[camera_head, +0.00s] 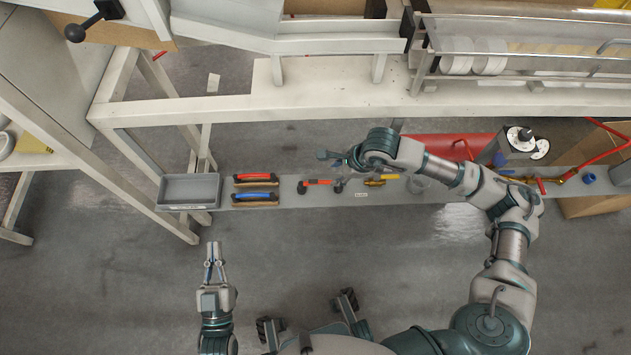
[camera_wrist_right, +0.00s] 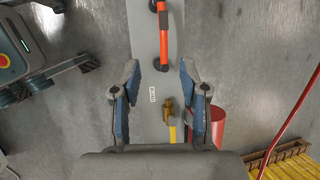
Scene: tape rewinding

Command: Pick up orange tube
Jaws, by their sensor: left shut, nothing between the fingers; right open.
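The orange tube (camera_head: 318,182) with black ends lies on the grey shelf, right of the red- and blue-handled tools. In the right wrist view the tube (camera_wrist_right: 164,38) runs up the picture, above and between my fingers. Its lower black end shows in line with the fingertips, but the fingers do not touch it. My right gripper (camera_head: 328,156) is open and empty near the tube; its blue-padded fingers (camera_wrist_right: 159,66) are spread on both sides. My left gripper (camera_head: 214,246) is shut and empty, over the floor below the grey tray.
The shelf holds a grey tray (camera_head: 188,206), a red-handled tool (camera_head: 254,178), a blue-handled tool (camera_head: 254,196) and a yellow-handled tool (camera_head: 388,177). A red cylinder (camera_head: 432,147) lies behind. A white frame beam (camera_head: 330,100) spans above the shelf. The floor in front is clear.

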